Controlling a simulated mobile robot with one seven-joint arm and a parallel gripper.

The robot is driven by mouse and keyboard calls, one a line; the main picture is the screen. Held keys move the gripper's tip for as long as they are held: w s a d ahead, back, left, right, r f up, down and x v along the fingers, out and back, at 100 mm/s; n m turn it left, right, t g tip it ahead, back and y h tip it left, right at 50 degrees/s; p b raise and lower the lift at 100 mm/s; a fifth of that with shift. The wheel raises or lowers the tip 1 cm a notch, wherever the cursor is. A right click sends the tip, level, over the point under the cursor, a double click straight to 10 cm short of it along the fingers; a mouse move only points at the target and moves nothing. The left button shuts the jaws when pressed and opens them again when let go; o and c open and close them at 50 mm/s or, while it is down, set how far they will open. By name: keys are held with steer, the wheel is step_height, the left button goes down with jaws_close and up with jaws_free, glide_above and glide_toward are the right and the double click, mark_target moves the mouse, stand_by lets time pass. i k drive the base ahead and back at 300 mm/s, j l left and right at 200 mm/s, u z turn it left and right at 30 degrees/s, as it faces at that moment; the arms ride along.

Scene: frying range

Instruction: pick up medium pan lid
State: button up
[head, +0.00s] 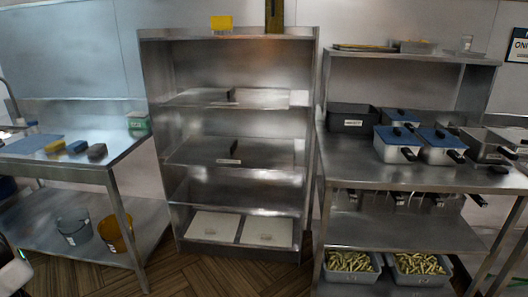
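No lid can be singled out as the medium pan lid by its size. My gripper is not in view.
The right table (370,177) also holds a dark labelled bin (353,118) and more pans (482,145) at the right edge. A steel shelf unit (230,178) stands mid-view. A left table (75,168) holds sponges or blocks and a blue cloth. Wooden floor is clear in front.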

mark_target(235, 153)
steer(key=i+j+z, duration=0.15)
steer(key=z, duration=0.35)
steer(key=i+j+z, duration=0.1)
steer(key=j+z, duration=0.4)
steer(key=i+j+z, duration=0.1)
steer(key=j+z, duration=0.35)
steer(key=j, duration=0.5)
steer(key=j+z, duration=0.2)
steer(key=j, duration=1.65)
steer(key=k+j, duration=0.1)
steer(key=j, duration=0.7)
steer(key=j+z, duration=0.1)
steer(key=j, duration=0.7)
steer(key=i, duration=0.45)
